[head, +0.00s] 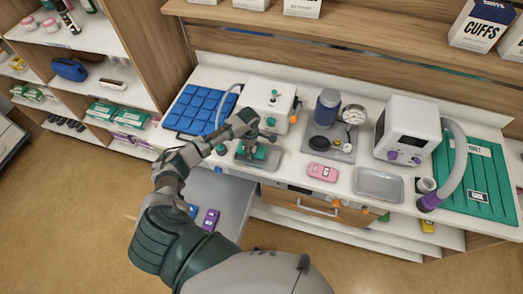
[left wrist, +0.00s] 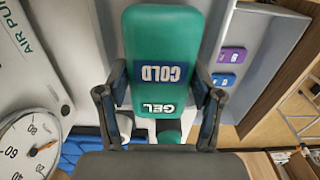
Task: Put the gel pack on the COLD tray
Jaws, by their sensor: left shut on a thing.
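The green gel pack (left wrist: 165,45) fills the middle of the left wrist view, with a dark blue COLD label and a white GEL label. My left gripper (left wrist: 160,100) has its two dark fingers pressed on either side of the pack. In the head view my left gripper (head: 248,128) is over the counter's front left part, above a small grey tray with green shapes at it; the pack's outline there is unclear. My right gripper is out of view.
A blue pad (head: 200,108) and a white box (head: 268,98) stand behind. A gauge (head: 353,114), a pink pack (head: 322,172), a bare metal tray (head: 379,184) and a white monitor (head: 407,130) lie right. An open drawer (head: 232,192) sticks out below.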

